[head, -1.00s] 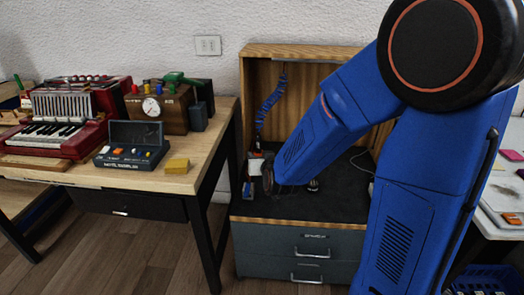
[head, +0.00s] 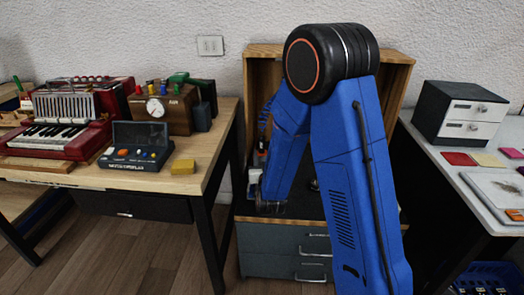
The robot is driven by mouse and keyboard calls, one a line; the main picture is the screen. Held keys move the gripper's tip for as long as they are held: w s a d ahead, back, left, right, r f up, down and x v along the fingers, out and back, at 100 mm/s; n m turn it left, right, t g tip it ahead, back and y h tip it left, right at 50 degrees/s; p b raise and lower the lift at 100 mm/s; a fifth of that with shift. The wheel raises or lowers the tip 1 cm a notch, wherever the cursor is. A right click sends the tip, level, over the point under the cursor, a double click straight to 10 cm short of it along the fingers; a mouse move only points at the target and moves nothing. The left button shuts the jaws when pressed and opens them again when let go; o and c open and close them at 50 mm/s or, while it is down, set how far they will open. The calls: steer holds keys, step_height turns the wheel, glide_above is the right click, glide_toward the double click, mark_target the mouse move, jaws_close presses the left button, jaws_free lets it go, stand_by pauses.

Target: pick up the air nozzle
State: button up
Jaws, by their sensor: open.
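A blue coiled hose (head: 265,117) hangs inside the wooden cabinet, at its left side, partly hidden by my arm. A small dark piece at the hose's lower end looks like the air nozzle (head: 261,144); it is too small to make out well. My gripper (head: 268,208) is low over the cabinet's dark work surface, near its front left. It is open, below and in front of the hose end and apart from it in the picture. My arm hides most of the cabinet's inside.
The wooden cabinet (head: 262,50) has grey drawers (head: 290,252) below. On the right, a white table bears a drawer box (head: 460,112).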

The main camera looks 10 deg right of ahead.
mark_target(261, 138)
steer(key=w, duration=0.4)
steer(key=w+d, duration=0.1)
steer(key=w, duration=0.8)
steer(key=shift+w+d+f, duration=0.15)
steer(key=shift+d, duration=0.25)
jaws_close()
